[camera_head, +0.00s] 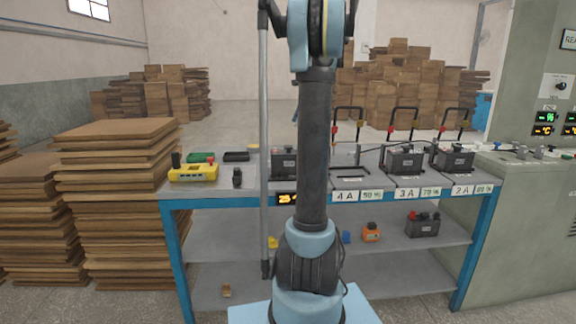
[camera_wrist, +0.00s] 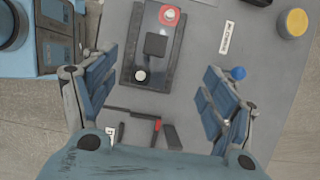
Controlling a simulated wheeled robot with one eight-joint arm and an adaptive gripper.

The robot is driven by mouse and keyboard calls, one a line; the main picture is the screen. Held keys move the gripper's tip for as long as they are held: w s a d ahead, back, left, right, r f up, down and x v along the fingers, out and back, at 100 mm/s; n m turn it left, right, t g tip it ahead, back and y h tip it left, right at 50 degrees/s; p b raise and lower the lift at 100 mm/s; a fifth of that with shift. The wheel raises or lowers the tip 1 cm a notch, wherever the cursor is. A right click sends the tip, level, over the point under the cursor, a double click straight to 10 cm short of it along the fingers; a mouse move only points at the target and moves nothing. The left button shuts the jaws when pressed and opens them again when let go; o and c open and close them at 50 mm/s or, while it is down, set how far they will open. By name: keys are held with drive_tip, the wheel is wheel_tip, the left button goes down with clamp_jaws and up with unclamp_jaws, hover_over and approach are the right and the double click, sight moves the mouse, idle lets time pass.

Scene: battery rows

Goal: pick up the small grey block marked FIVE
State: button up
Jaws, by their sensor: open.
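In the wrist view a dark grey block (camera_wrist: 149,62) with a red terminal, a pale terminal and a black square on top lies on a grey surface. No word FIVE is readable on it. My gripper (camera_wrist: 160,90) is open, its blue-padded fingers spread wide, with the block between and beyond them. In the head view, dark grey battery-like blocks stand on the table: one left of my arm (camera_head: 283,164), two to the right (camera_head: 404,161), (camera_head: 455,159). None shows a readable FIVE. My arm hides part of the table, and my gripper is out of that view.
A yellow device (camera_head: 193,173) sits at the table's left. Board stacks (camera_head: 115,200) stand left; a grey-green cabinet (camera_head: 535,215) stands right.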

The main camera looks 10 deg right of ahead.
approach(285, 157)
drive_tip(key=w+f, duration=0.1)
drive_tip(key=f, duration=0.1)
drive_tip(key=w+f, duration=0.1)
drive_tip(key=w+a+f, duration=0.1)
drive_tip(key=w+f, duration=0.1)
drive_tip(key=shift+f, duration=0.35)
drive_tip(key=shift+s+x, duration=0.1)
drive_tip(key=shift+x, duration=1.2)
drive_tip(key=shift+s+x, duration=0.15)
drive_tip(key=shift+x, duration=1.2)
drive_tip(key=shift+a, duration=0.1)
clamp_jaws()
